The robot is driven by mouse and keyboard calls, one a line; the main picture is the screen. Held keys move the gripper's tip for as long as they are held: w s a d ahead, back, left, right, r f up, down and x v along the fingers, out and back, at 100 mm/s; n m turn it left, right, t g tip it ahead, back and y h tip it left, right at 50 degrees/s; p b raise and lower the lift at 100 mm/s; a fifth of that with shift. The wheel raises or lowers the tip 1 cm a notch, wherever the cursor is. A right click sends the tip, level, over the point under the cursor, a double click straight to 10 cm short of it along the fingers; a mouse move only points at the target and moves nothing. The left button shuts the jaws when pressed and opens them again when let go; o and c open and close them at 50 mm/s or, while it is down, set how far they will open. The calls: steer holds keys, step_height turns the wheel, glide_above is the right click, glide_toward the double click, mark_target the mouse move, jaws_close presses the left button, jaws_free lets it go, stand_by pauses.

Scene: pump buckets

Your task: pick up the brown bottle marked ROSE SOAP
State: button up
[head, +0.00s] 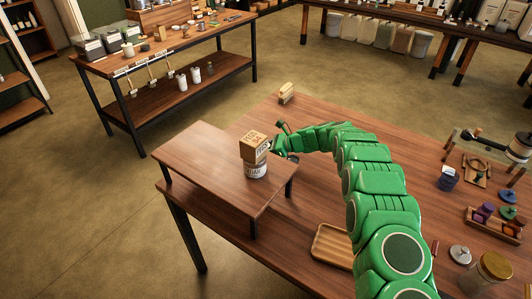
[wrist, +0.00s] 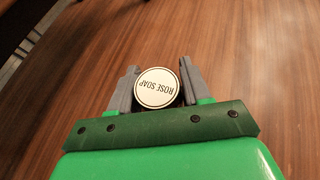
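In the wrist view, a round white label reading ROSE SOAP, on the dark-rimmed top of the bottle (wrist: 157,88), sits between the two grey fingers of my gripper (wrist: 158,72). The fingers stand on either side, very close to the rim. I cannot tell whether they press on it. The bottle's body is hidden below its top, so its brown colour does not show. In the head view, my gripper (head: 281,143) is at the end of my green arm, just right of a labelled white jar (head: 254,169) with a wooden block (head: 254,146) on it. The bottle cannot be made out there.
The jar stands on a raised wooden shelf (head: 200,165) on the table. A wooden brush-like block (head: 287,92) lies at the far edge. A ribbed wooden tray (head: 333,245) is in front. Jars and small items crowd the right side. The table beyond my arm is mostly clear.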

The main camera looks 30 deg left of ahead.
steer(key=c, duration=0.6)
steer(key=shift+r, duration=5.05)
